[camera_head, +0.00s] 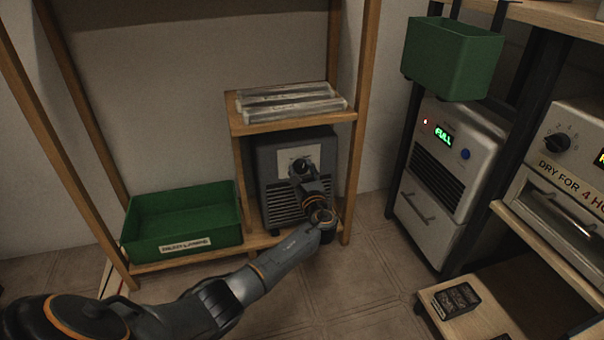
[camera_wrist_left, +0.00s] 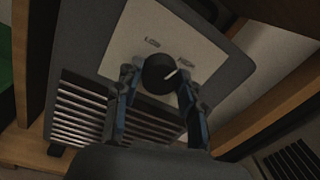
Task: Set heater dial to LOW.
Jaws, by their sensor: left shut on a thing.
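The heater (camera_head: 271,165) is a dark grey box with front vents, on the low wooden shelf under a small upper shelf. Its pale dial plate (camera_wrist_left: 118,62) carries a round black dial (camera_wrist_left: 160,72) with a white pointer line. The pointer is aimed up and right, toward the right-hand label (camera_wrist_left: 187,62). The other label (camera_wrist_left: 152,43), at the upper left, seems to read LOW; both are small and blurred. My left gripper (camera_wrist_left: 157,88) is shut on the dial, one finger on each side. In the head view my left gripper (camera_head: 301,170) hides much of the dial. My right gripper is not in view.
A green tray (camera_head: 185,197) sits left of the heater. Clear-wrapped packs (camera_head: 290,103) lie on the shelf above it. Wooden posts (camera_head: 357,120) stand close on the heater's right. A white dehumidifier (camera_head: 445,170) reads FULL at right. Floor in front is clear.

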